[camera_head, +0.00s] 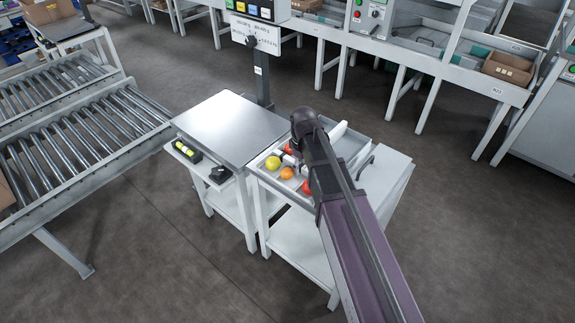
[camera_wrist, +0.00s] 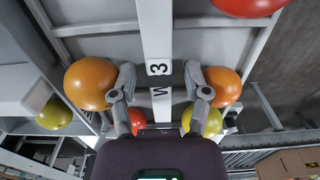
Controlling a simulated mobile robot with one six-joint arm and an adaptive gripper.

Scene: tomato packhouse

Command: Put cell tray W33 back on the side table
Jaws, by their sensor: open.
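The cell tray (camera_head: 256,165) is a pale, shallow tray with red, orange and yellow tomatoes in its cells. It appears to rest on the white side table (camera_head: 395,172), though its underside is hidden. In the wrist view a white central bar (camera_wrist: 156,25) crosses the tray, marked with "W" and "3"; any further digit is not readable. My gripper (camera_wrist: 160,82) is open, with one finger on each side of this bar. The fingers look apart from the bar. In the head view my arm hides much of the tray and most of my gripper.
A steel-topped table (camera_head: 228,122) stands directly left of the tray, with a small shelf holding yellow-green items (camera_head: 186,151). A post with a button panel (camera_head: 255,10) rises behind it. A roller conveyor (camera_head: 85,130) lies further left. The floor at right is clear.

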